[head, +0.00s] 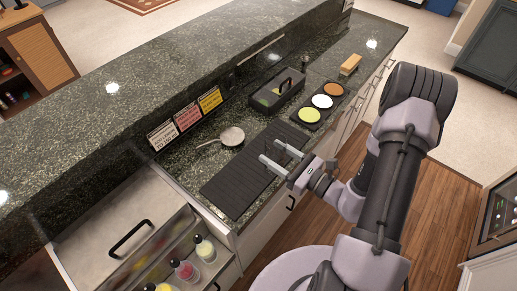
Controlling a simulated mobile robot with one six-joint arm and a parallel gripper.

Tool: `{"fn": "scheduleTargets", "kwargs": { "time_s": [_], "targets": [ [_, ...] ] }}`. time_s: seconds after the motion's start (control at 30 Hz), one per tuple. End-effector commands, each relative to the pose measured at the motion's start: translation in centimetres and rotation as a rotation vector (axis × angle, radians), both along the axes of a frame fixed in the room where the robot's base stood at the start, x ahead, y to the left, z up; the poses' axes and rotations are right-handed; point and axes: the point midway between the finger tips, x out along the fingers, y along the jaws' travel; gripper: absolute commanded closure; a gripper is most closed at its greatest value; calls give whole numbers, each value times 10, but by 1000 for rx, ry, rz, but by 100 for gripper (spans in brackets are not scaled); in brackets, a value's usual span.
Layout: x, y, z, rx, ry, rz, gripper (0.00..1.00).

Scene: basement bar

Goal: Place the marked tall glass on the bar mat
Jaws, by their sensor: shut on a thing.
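The bar mat (231,188) is a long black ribbed mat on the dark stone counter, in the middle of the head view. My gripper (270,150) reaches in from the right, with its two pale fingers over the mat's far right half. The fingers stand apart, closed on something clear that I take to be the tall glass. The glass is so faint that its outline, its marking and its base cannot be made out. I cannot tell whether it touches the mat.
A strainer (232,136) lies just behind the mat. A tray of round dishes (310,115) and a black caddy (277,91) stand beyond it. Label cards (187,118) line the raised ledge. Bottles (186,270) stand at the lower left. The mat's near left half is bare.

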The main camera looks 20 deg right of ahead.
Motion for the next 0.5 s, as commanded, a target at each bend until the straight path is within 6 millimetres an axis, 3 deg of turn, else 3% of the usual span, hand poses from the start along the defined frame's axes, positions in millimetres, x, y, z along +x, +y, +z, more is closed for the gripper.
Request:
{"fn": "scheduleTargets", "kwargs": {
  "time_s": [0.1,0.2,0.4,0.5],
  "targets": [
    [35,15,-4,-1,-3,5,100],
    [55,22,-6,0,-1,3,100],
    [79,31,-8,1,-2,1,100],
    [77,29,-37,3,3,-2,100]
  ]
}}
